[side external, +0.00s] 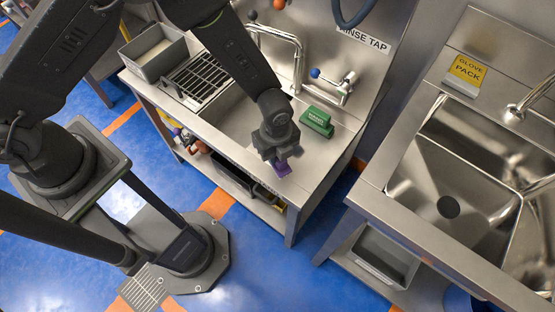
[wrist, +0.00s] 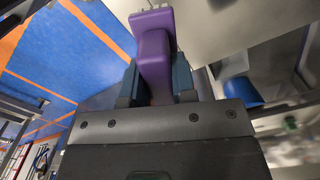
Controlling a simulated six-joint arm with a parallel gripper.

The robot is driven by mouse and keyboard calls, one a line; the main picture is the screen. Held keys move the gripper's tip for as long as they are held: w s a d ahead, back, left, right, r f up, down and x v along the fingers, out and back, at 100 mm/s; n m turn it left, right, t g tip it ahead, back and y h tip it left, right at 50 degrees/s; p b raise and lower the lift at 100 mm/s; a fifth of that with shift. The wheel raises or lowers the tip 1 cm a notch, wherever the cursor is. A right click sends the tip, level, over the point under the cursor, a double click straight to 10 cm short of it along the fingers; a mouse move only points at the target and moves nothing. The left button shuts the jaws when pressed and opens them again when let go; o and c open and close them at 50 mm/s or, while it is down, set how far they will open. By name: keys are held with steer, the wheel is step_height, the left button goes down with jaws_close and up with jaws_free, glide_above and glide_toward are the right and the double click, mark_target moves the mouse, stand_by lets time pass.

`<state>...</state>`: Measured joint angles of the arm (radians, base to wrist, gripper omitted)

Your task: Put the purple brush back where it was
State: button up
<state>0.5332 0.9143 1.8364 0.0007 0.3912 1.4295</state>
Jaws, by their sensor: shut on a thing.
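The purple brush (wrist: 153,48) is in my gripper (wrist: 157,85), between its two blue-grey fingers in the wrist view. The fingers are shut on the brush's sides. In the side external view the purple brush (side external: 282,166) shows just below my gripper (side external: 275,155), near the front edge of the steel sink bench (side external: 317,168). I cannot tell whether the brush touches the bench top. Its underside is mostly hidden.
A green brush-like block (side external: 317,121) lies on the bench right of my gripper. The tap (side external: 297,60) and a blue-handled valve (side external: 335,82) stand behind. A drain rack (side external: 199,77) and grey bin (side external: 153,52) are left. A second sink (side external: 455,180) stands right, across a gap.

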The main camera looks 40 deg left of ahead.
steer(key=shift+d+f, duration=0.2)
steer(key=shift+f, duration=1.95)
steer(key=shift+f, duration=0.1)
steer(key=o, duration=0.9)
step_height(320, 180, up, 12)
steer(key=shift+r, duration=0.2)
